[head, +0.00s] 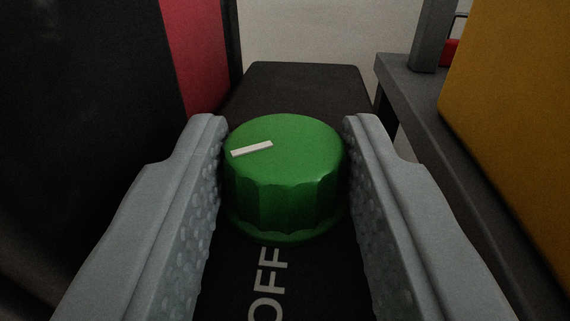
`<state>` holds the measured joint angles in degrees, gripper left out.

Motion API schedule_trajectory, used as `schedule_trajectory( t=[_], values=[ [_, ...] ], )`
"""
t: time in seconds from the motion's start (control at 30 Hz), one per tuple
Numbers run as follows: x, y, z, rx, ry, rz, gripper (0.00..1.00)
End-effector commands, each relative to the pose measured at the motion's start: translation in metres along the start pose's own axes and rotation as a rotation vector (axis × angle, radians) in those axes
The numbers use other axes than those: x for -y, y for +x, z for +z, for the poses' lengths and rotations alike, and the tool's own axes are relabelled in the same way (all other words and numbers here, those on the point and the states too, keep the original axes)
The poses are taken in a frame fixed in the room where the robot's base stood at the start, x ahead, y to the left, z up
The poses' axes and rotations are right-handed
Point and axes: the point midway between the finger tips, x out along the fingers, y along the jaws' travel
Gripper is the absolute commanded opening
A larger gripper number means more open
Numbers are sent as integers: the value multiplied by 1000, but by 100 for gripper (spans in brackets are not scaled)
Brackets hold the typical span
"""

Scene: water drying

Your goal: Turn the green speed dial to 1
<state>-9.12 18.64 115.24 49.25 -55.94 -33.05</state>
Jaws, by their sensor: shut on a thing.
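The green speed dial (288,170) is a round knob with a ridged side, in the middle of the head view. It stands on a dark panel (310,85). Its white marker line (252,148) lies on the left part of the top face and points left, tilted slightly down. White letters reading "OFF" (268,285) are on the panel below the dial. My gripper (284,135) is shut on the dial, with one grey finger at its left side and one at its right. No number 1 shows; parts of the panel are hidden behind the dial and fingers.
A black and red surface (193,55) rises close on the left. A yellow block (515,100) and a grey frame (425,95) stand close on the right. A pale wall (310,30) lies behind the panel.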

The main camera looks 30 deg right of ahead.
Motion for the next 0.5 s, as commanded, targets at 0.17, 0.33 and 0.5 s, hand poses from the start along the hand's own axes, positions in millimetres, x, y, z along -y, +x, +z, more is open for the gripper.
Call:
schedule_trajectory(
  t=[0.17, 0.33, 0.5],
  values=[
    [1, -1, -1, 1, 0, 32, 11],
    [1, -1, -1, 1, -1, 34, 11],
    [1, -1, 0, 1, -1, 34, 43]
  ],
)
